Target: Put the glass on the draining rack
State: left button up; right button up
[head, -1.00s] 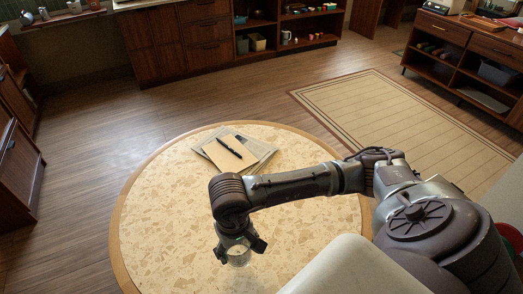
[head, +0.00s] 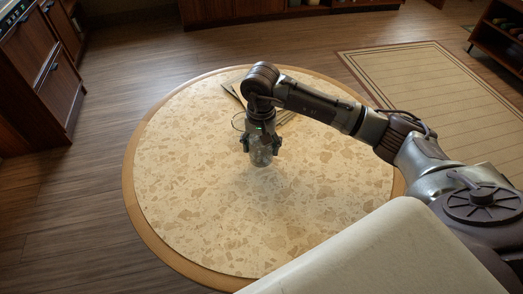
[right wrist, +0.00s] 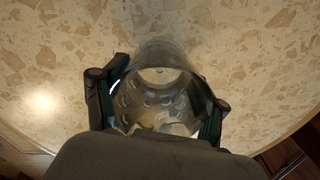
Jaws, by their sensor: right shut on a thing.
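The clear glass (head: 262,158) is in my right gripper (head: 262,148), over the pale speckled round table (head: 310,210). A soft shadow lies on the table below it; the glass looks raised off the surface, but the gap is hard to judge. In the right wrist view the glass (right wrist: 158,92) sits between the two dark fingers of the right gripper (right wrist: 155,100), which is shut on it. My left gripper is not in view.
Dark wooden cabinets (head: 45,70) stand at the left, and a striped rug (head: 430,100) lies at the right. Most of the near tabletop is clear.

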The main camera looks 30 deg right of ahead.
jog(key=shift+w+d+f, duration=0.3)
jog(key=shift+w+f, duration=0.1)
jog(key=shift+w, duration=0.25)
jog(key=shift+f+p, duration=0.4)
jog(key=shift+f, duration=1.65)
jog(key=shift+f, duration=0.1)
jog(key=o, duration=1.4)
jog(key=shift+c, duration=0.2)
